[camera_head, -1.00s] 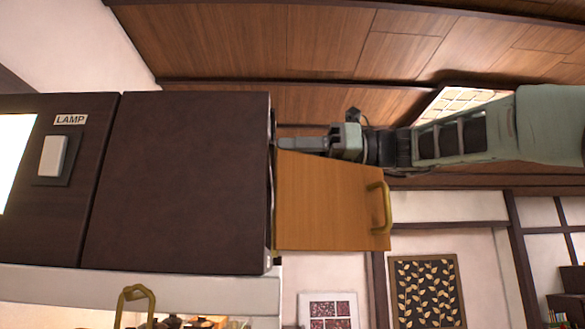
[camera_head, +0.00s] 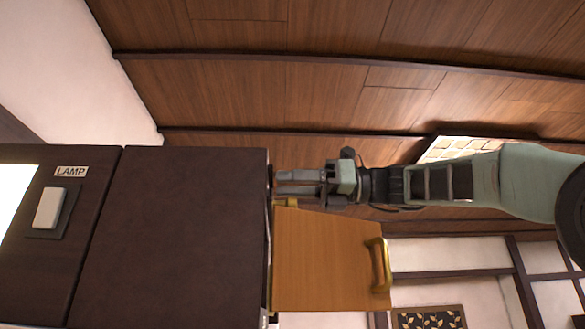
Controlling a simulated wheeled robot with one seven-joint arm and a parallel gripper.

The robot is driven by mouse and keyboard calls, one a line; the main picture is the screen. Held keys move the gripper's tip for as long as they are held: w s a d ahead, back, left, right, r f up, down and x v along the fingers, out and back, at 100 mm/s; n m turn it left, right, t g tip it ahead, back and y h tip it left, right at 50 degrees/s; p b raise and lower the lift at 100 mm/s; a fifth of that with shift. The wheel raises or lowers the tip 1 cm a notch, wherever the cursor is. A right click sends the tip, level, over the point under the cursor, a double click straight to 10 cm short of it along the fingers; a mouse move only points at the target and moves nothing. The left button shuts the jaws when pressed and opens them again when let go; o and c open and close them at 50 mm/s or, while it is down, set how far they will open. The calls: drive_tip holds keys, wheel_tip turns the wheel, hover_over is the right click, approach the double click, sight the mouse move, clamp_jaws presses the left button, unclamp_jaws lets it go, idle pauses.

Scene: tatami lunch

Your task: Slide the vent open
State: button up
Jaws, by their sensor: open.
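My gripper (camera_head: 280,182) reaches in from the right and points left. Its two fingers are apart and nothing shows between them. Its tips are close to the right edge of a large dark brown box (camera_head: 180,230), just above an orange wooden panel (camera_head: 322,260) with a brass handle (camera_head: 379,265). I cannot tell whether the tips touch the box. No part is clearly recognisable as the vent; the box's right-hand side is turned away from view.
A panel with a LAMP label and a white switch (camera_head: 49,208) is at the left. A wood-plank ceiling (camera_head: 260,90) fills the top. A dark framed picture (camera_head: 428,318) hangs at the lower right. The orange panel juts out below my gripper.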

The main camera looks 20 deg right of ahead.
drive_tip(key=shift+r+p, duration=0.6)
drive_tip(key=shift+r, duration=2.6)
drive_tip(key=shift+c, duration=0.2)
